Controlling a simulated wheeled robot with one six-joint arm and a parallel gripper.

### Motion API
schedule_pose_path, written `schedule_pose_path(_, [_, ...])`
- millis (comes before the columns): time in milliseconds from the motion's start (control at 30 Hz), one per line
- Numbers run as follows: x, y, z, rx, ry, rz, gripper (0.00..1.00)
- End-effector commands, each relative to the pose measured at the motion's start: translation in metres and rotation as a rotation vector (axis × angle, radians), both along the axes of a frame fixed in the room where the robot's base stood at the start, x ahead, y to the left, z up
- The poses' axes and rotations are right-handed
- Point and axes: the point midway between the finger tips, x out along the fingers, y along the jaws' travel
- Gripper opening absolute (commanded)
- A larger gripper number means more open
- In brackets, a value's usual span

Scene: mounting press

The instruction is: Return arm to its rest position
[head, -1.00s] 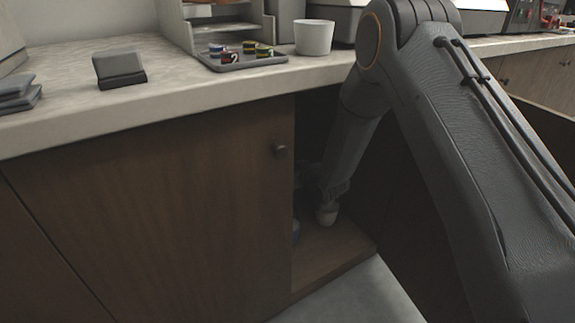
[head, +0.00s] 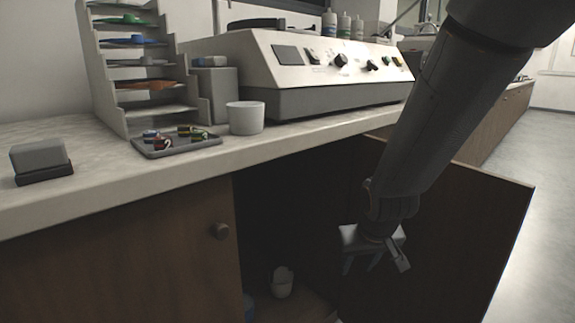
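My arm (head: 455,110) comes in from the upper right of the head view. It reaches down to my gripper (head: 361,268), which hangs in front of the open cabinet beneath the counter. Its dark fingers point down, look parted, and hold nothing that I can see. A small pale cup (head: 281,284) stands on the cabinet floor to the lower left of my gripper, clear of it.
The open cabinet door (head: 470,235) is close to the right of my gripper. The closed door (head: 120,265) is at left. The counter above holds a white cup (head: 245,118), a tray (head: 180,150) and a press console (head: 300,75). Floor at far right is clear.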

Motion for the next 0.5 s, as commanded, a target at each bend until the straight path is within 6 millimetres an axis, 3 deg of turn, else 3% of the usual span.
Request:
schedule_pose_path(300, [-0.074,-0.026,0.009,0.010,0.128,-0.089,0.38])
schedule_pose_path(467, [-0.108,-0.033,0.011,0.020,0.185,-0.123,0.38])
schedule_pose_path(500, [-0.107,-0.024,0.012,0.020,0.188,-0.102,0.38])
